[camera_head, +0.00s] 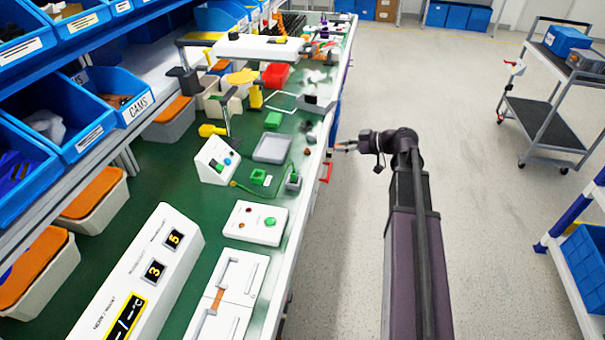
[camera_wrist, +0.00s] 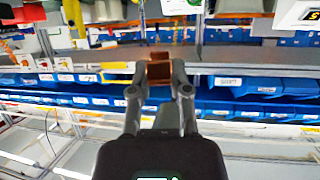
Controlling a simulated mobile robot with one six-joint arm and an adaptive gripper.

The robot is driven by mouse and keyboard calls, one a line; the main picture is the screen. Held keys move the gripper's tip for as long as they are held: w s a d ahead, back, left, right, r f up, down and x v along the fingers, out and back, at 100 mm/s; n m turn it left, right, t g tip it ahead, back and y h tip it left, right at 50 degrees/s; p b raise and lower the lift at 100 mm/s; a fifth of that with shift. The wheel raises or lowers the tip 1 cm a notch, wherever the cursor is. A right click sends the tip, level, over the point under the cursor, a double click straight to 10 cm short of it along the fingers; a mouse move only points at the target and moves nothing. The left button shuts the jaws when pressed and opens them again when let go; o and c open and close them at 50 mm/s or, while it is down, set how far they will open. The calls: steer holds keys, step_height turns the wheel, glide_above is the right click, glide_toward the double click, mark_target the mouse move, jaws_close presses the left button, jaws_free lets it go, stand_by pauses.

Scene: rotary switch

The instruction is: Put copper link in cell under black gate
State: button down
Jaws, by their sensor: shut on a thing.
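My gripper (camera_head: 346,147) is off the right edge of the bench, over the aisle. In the wrist view my gripper (camera_wrist: 160,74) is shut on a copper-brown piece, the copper link (camera_wrist: 160,66), held between the fingertips. A white case (camera_head: 238,284) with white handles lies on the near end of the bench, and a copper-coloured strip (camera_head: 217,299) shows on it. I cannot make out a black gate for certain. The cell under it cannot be told either.
A white panel with a green button (camera_head: 254,223) and a long white display unit (camera_head: 153,272) stand nearby. A grey tray (camera_head: 272,148) lies farther along the green bench. Blue bins (camera_head: 62,112) line the left. The aisle floor is clear, with a cart (camera_head: 545,120) at right.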

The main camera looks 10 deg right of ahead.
step_height(320, 180, down, 12)
steer(key=b, duration=1.1)
steer(key=shift+r, duration=0.15)
steer(key=shift+w+a, duration=0.1)
steer(key=b, duration=0.1)
glide_above(304, 168)
steer(key=s+d, duration=0.2)
steer(key=shift+s+a+f, duration=0.1)
steer(key=shift+a+f, duration=0.1)
steer(key=shift+f, duration=0.4)
steer(key=shift+w+a, duration=0.15)
steer(key=shift+w, duration=0.05)
steer(key=shift+w+a+f, duration=0.15)
steer(key=shift+w+a, duration=0.4)
steer(key=shift+w, duration=0.25)
steer(key=shift+w+a+f+b, duration=0.1)
steer(key=shift+f+b, duration=0.75)
steer(key=shift+b, duration=0.15)
steer(key=shift+f+b, duration=0.7)
steer(key=shift+b, duration=0.05)
steer(key=shift+f, duration=0.2)
